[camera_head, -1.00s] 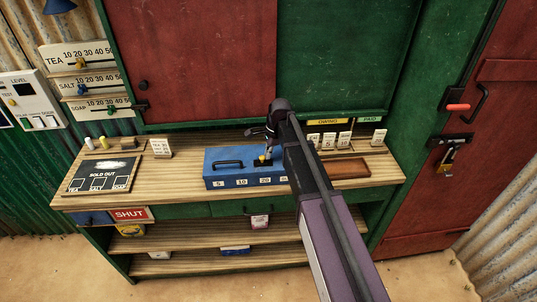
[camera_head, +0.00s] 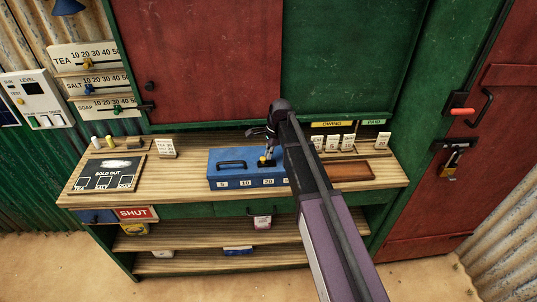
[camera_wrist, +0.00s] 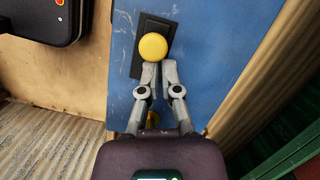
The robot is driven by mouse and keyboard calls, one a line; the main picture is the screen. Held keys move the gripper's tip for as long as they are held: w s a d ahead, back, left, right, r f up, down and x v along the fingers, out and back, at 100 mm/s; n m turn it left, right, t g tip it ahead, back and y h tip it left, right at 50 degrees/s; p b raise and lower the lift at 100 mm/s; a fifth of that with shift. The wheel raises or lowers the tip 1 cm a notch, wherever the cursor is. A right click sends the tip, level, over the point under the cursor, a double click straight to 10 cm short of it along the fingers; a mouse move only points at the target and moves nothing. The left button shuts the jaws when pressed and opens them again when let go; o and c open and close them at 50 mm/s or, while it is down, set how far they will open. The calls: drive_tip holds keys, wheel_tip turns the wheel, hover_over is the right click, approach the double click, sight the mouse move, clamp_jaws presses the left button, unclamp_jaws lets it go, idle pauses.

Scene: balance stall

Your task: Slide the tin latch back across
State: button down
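In the wrist view the yellow knob (camera_wrist: 153,46) sits over the black plate (camera_wrist: 138,66), on the scratched blue lid (camera_wrist: 205,50). My gripper (camera_wrist: 160,66) points at the knob with its fingertips close together, right beside the knob's near side. The knob lies beyond the tips, not clearly between them. I cannot tell whether they touch. In the head view my gripper (camera_head: 271,150) hangs above the tin.
A sold-out board (camera_head: 108,172) lies at the counter's left, near a small card stand (camera_head: 167,149). A brown tray (camera_head: 350,171) and several upright cards are to the right of the tin. A padlocked red door (camera_head: 440,200) is at far right. Bare counter lies left of the tin.

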wheel_tip(320, 180, up, 3)
drive_tip(key=shift+s+f+p, duration=0.1)
drive_tip(key=shift+s+p, duration=0.05)
drive_tip(key=shift+p, duration=0.8)
drive_tip(key=p+v, duration=0.6)
drive_tip(key=shift+w+d+r, duration=0.25)
drive_tip(key=shift+d+r, duration=0.05)
drive_tip(key=shift+d, duration=0.15)
drive_tip(key=shift+s, duration=0.1)
drive_tip(key=s+d+f+n+h+b, duration=0.1)
drive_tip(key=s+d+n, duration=0.3)
drive_tip(key=s, duration=0.3)
drive_tip(key=s+d+f+n+b, duration=0.1)
drive_tip(key=s+d+f+n, duration=0.1)
drive_tip(key=s+d+n, duration=0.2)
drive_tip(key=s+d+f+n+t+h+b, duration=0.1)
drive_tip(key=s+d+n, duration=0.4)
drive_tip(key=s, duration=0.5)
drive_tip(key=shift+s+f+n+h+b, duration=0.3)
drive_tip(key=shift+n, duration=0.1)
idle(0.8)
